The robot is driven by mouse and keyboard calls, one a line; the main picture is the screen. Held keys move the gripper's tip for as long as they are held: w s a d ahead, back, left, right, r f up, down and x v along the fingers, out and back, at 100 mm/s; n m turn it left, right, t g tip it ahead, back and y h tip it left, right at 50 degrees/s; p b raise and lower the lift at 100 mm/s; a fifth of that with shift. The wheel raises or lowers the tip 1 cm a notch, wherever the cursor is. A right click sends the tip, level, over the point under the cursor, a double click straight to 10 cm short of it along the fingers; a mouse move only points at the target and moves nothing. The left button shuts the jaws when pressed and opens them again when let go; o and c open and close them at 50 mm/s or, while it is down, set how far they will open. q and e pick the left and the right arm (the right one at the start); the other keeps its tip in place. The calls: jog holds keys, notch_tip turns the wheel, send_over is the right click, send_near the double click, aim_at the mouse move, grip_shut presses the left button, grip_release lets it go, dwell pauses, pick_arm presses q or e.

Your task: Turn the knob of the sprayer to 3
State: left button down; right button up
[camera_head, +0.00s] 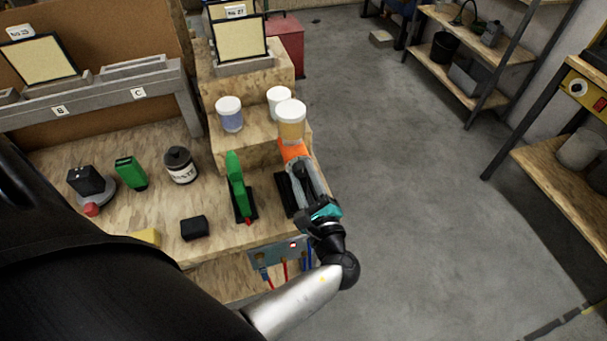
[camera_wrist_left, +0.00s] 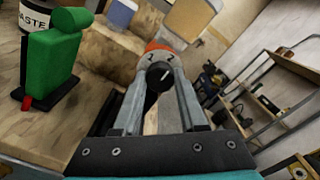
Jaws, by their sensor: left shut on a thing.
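The sprayer (camera_head: 293,150) is orange, with a translucent cup of tan contents on top, and stands upright at the right edge of the wooden bench. Its black knob (camera_wrist_left: 159,77) has a pale pointer line and faces the left wrist camera. Numerals, seemingly 1 and 2, show on the collar above the knob; a 3 is not readable. My left gripper (camera_head: 301,167) reaches up to the sprayer from the front. In the left wrist view its fingers (camera_wrist_left: 160,80) lie on both sides of the knob, shut on it. My right gripper is not in view.
A green tool (camera_head: 237,185) stands on a black holder close left of my left gripper. Lidded cups (camera_head: 229,114) stand on the step behind. A waste jar (camera_head: 180,165) and small items occupy the bench's left. Open floor (camera_head: 410,200) lies to the right, with shelving (camera_head: 475,50) beyond.

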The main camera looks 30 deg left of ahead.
pick_arm(q)
jog(key=shift+r+m+p, duration=0.15)
jog(key=shift+m+p, duration=0.7)
jog(key=shift+m, duration=0.25)
jog(key=m+p, duration=0.2)
jog(key=m, duration=0.1)
jog(key=shift+m, duration=0.3)
jog(key=m+p, duration=0.2)
jog(key=m, duration=0.2)
jog(key=shift+w, duration=0.1)
jog(key=shift+m+p, duration=0.55)
jog(key=shift+m, duration=0.45)
jog(key=shift+c, duration=2.2)
grip_release()
